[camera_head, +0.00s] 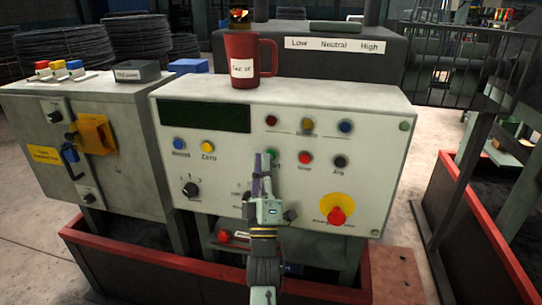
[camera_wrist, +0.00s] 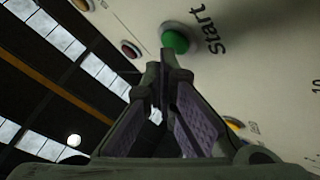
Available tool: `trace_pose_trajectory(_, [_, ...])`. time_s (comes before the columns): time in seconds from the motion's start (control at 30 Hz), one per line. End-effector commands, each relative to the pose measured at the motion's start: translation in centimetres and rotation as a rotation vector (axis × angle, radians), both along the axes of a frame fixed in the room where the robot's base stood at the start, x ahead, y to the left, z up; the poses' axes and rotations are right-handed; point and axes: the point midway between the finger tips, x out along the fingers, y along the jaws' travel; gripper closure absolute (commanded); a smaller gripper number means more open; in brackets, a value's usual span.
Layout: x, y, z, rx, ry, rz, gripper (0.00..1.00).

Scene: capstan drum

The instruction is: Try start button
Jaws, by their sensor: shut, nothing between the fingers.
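The green start button (camera_head: 272,154) is on the white panel (camera_head: 370,185), right of the yellow "Zero" button, partly hidden behind my fingertips in the head view. In the wrist view the green button (camera_wrist: 176,40) shows clearly with the word "Start" beside it. My gripper (camera_head: 264,158) is shut and empty, reaching up in front of the panel. In the wrist view the closed fingertips (camera_wrist: 165,62) are just below the button and overlap its lower edge in the picture. I cannot tell whether they touch it.
A red stop button (camera_head: 305,158) and black jog button (camera_head: 340,161) lie to the right. A yellow-ringed red emergency button (camera_head: 337,215) is lower right. A red mug (camera_head: 246,60) stands on the panel's top. A grey cabinet (camera_head: 90,150) stands left.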

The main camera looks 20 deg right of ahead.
Motion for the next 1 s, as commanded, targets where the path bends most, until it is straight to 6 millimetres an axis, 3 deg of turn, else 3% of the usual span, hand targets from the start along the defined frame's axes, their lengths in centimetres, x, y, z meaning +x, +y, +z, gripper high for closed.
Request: trace_pose_trajectory(1.0, [0.69,-0.45,-0.05,0.0,0.001,0.0,1.0])
